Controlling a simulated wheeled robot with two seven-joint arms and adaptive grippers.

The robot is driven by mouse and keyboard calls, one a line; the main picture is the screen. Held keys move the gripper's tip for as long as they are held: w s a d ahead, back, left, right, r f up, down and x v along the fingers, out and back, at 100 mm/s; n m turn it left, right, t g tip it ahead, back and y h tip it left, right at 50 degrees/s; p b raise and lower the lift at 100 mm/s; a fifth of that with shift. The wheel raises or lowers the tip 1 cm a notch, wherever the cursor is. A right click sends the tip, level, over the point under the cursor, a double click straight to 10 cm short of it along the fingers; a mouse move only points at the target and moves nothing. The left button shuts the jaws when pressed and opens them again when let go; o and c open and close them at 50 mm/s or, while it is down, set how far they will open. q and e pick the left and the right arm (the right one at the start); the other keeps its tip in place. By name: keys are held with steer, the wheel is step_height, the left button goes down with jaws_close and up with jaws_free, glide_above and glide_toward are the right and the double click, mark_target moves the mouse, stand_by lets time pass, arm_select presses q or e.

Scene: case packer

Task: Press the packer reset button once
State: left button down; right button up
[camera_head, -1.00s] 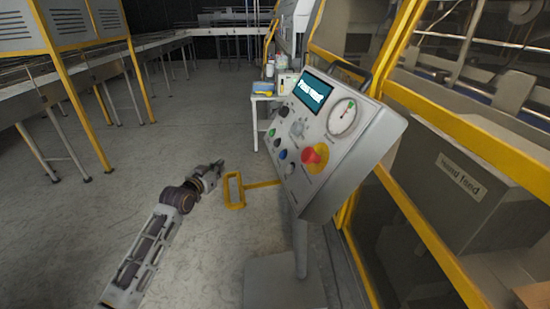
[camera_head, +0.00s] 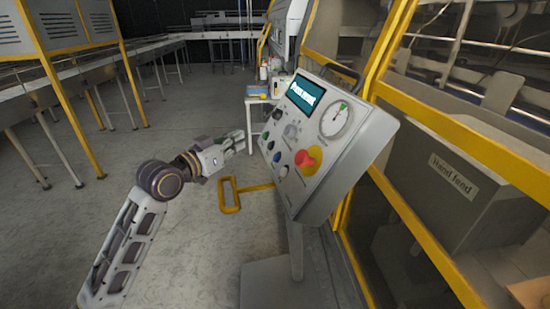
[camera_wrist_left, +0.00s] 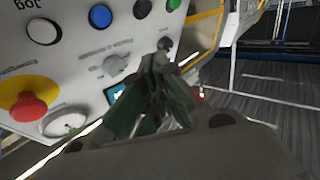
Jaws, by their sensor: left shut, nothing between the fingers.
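The grey control panel (camera_head: 318,190) stands tilted on a post. Along its left side runs a row of round buttons: white (camera_wrist_left: 43,31), blue (camera_wrist_left: 100,16), black (camera_wrist_left: 143,8) and green (camera_wrist_left: 173,4), seen upside down in the left wrist view. "Jog" reads by the white one; I cannot read which is reset. A red mushroom button (camera_head: 304,159) on yellow and a grey selector knob (camera_wrist_left: 115,65) sit beside the row. My right gripper is out of view.
The panel also carries a lit screen (camera_head: 305,95) and a dial gauge (camera_head: 336,119). A yellow-framed machine enclosure (camera_head: 440,125) stands close at right. A yellow foot bar (camera_head: 230,208) is below. Open floor lies left.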

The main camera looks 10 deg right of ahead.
mark_target(276, 158)
arm_select(q)
steer(key=shift+d+f, duration=0.1)
steer(key=shift+d, duration=0.1)
stand_by(0.4)
steer(key=w+d+f+b, duration=0.1)
steer(key=d+f, duration=0.3)
steer(key=d, duration=0.3)
steer(key=shift+b, duration=0.4)
steer(key=shift+w, duration=0.1)
stand_by(1.1)
steer(key=shift+w+d+f+p, duration=0.1)
steer(key=shift+d+f+p, duration=0.35)
steer(key=shift+d, duration=0.3)
stand_by(1.7)
steer(key=shift+a, duration=0.1)
steer(key=shift+a+r+p, duration=0.4)
steer(key=shift+a, duration=0.2)
stand_by(0.4)
